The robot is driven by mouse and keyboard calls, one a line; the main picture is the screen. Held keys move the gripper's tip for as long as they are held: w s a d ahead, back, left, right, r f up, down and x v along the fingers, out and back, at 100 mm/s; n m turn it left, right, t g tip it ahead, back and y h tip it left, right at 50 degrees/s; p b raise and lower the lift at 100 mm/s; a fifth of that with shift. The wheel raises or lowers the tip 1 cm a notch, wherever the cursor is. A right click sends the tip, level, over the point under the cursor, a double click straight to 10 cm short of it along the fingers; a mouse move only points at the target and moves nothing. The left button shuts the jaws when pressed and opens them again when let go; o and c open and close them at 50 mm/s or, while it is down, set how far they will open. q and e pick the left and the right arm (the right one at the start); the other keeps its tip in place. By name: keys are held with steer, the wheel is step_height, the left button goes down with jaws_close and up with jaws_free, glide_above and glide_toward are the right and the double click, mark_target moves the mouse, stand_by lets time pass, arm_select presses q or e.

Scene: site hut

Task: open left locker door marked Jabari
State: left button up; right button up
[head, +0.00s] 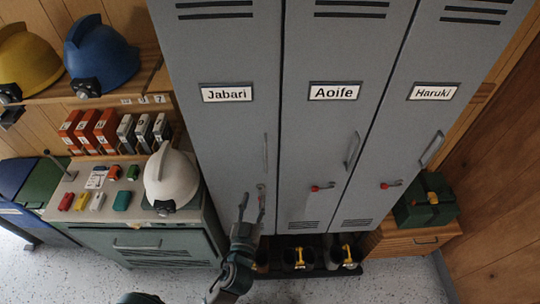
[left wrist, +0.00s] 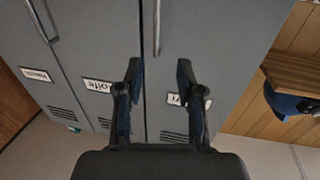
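The left locker door marked Jabari (head: 217,130) is grey and looks shut, flush with its neighbour. Its name label (head: 227,94) is high on the door. Its vertical bar handle (head: 266,152) is near the door's right edge. My left gripper (head: 252,195) is in front of the lower right part of this door, below the handle in the picture. In the left wrist view the scene is upside down; the open, empty fingers (left wrist: 158,70) point at the door, with the handle (left wrist: 156,26) ahead between them, apart from it. A finger partly covers the Jabari label there. My right gripper is not in view.
Boots (head: 300,258) stand below the lockers. The speckled floor in front is mostly clear.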

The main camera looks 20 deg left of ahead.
arm_select(q)
steer(key=w+b, duration=0.2)
glide_toward(266, 159)
steer(key=w, duration=0.8)
steer(key=w+a, duration=0.1)
steer(key=shift+w+r, duration=0.1)
steer(key=shift+w, duration=0.3)
steer(key=shift+w+a, duration=0.2)
steer(key=shift+w, duration=0.1)
steer(key=shift+w+a, duration=0.1)
steer(key=shift+w, duration=0.05)
steer(key=shift+d, duration=0.2)
steer(key=shift+c, duration=0.2)
steer(key=shift+d, duration=0.2)
jaws_close()
steer(key=shift+a, duration=0.1)
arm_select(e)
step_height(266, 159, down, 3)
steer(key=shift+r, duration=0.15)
